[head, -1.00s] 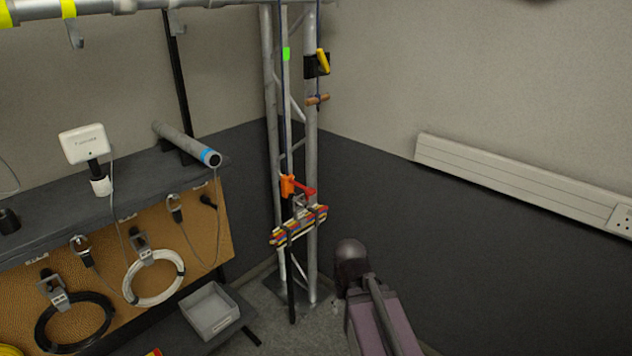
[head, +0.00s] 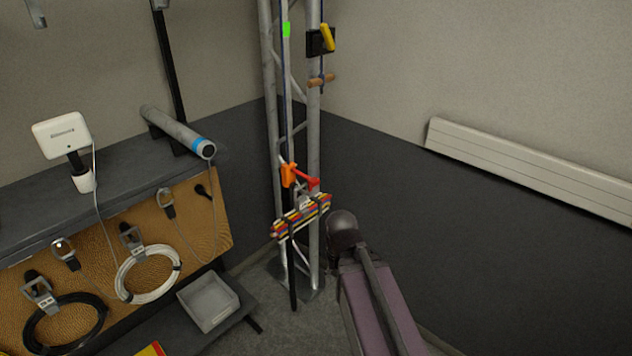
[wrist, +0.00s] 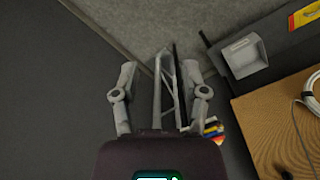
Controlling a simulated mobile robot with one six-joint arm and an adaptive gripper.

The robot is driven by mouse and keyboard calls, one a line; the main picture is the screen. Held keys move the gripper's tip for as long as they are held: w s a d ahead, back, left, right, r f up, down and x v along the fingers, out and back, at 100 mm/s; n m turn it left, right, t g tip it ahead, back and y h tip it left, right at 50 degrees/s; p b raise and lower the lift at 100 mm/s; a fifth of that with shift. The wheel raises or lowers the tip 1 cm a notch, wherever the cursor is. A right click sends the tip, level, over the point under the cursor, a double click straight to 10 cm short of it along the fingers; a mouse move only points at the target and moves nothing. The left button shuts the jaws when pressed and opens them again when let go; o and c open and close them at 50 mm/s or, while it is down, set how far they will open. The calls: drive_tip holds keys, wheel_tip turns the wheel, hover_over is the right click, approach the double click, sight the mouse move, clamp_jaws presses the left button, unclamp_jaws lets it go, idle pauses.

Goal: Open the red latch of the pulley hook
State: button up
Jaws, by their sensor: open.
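The pulley hook has an orange body (head: 288,174) and a red latch (head: 305,181) that points right and slightly down, in front of the truss in the head view. Below it hangs a bundle of coloured cables (head: 301,215); its end also shows in the wrist view (wrist: 213,129), right of my gripper. My gripper (wrist: 157,72) is open and empty in the wrist view, its fingers apart with the truss foot behind them. In the head view my arm stands right of the truss and the fingers cannot be made out. The hook is not visible in the wrist view.
The truss (head: 314,130) carries a black cleat with a yellow lever (head: 326,38) and a wooden toggle (head: 321,80). At left are a pegboard with coiled cables (head: 148,272), a grey bin (head: 208,303) and a shelf. The floor right of the truss is mostly free.

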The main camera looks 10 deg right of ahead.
drive_tip(key=o, duration=0.3)
drive_tip(key=n+t+y+b, duration=0.75)
drive_tip(key=t+y, duration=0.35)
drive_tip(key=t, duration=0.4)
approach(317, 183)
drive_tip(key=v, duration=0.3)
drive_tip(key=shift+w+a+r+b, duration=0.1)
drive_tip(key=shift+w+r+b, duration=0.15)
drive_tip(key=shift+b, duration=0.1)
drive_tip(key=x, duration=1.3)
drive_tip(key=shift+w+a+f, duration=0.3)
drive_tip(key=shift+f, duration=0.05)
